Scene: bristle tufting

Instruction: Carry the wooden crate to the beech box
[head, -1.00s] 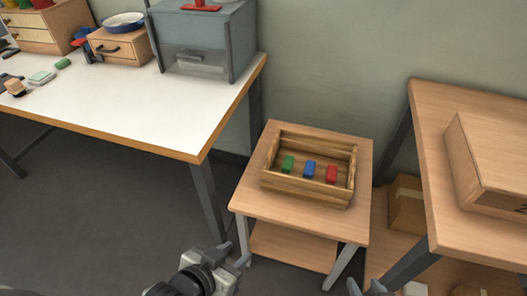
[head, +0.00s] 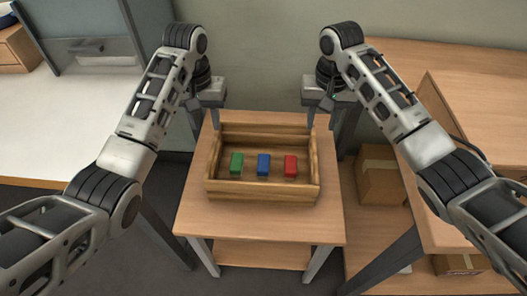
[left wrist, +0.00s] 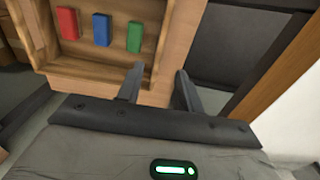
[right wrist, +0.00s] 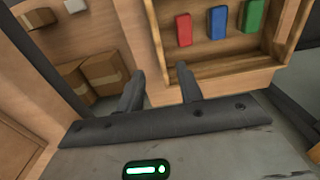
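The wooden crate (head: 262,190) stands upright on a small light-wood side table (head: 195,212). Green (head: 236,163), blue (head: 263,164) and red (head: 290,166) blocks are in a row inside it. My left gripper (head: 206,120) is open at the crate's left end, and my right gripper (head: 320,120) is open at its right end. The left wrist view shows the open fingers (left wrist: 158,88) near the crate's end wall; the right wrist view shows the same (right wrist: 160,88). Neither has closed on the crate. A pale wooden box (head: 480,110), possibly the beech box, is partly cut off at right.
A white-topped workbench (head: 70,120) is at the left, with a grey cabinet (head: 95,30) on it. A wooden table (head: 400,55) carries the pale box at the right. A cardboard box (head: 380,180) sits on its lower shelf.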

